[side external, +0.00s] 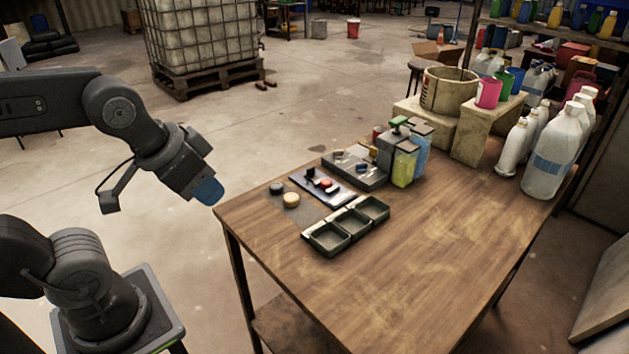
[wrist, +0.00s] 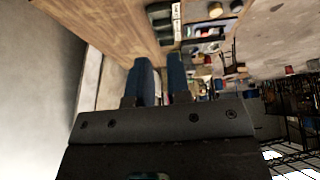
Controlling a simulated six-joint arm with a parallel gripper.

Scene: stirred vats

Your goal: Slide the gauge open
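No part is clearly recognisable as the gauge. A dark plate (side external: 303,180) on the table carries a small black piece and a red-orange round piece (side external: 326,184); this may be the gauge, but it is too small to tell. The plate seems to show in the wrist view (wrist: 203,46), near the top. My gripper (side external: 207,191) hangs off the table's left edge, above the floor and well apart from the plate. In the wrist view its two blue fingers (wrist: 160,66) stand apart with an empty gap between them.
The wooden table (side external: 430,250) holds a three-part tray (side external: 331,238), a cream round knob (side external: 291,200), a dark knob (side external: 276,188), a grey rack (side external: 370,181) and a yellow-green container (side external: 404,166). Bottles (side external: 548,160) stand at the back right. The table's front is clear.

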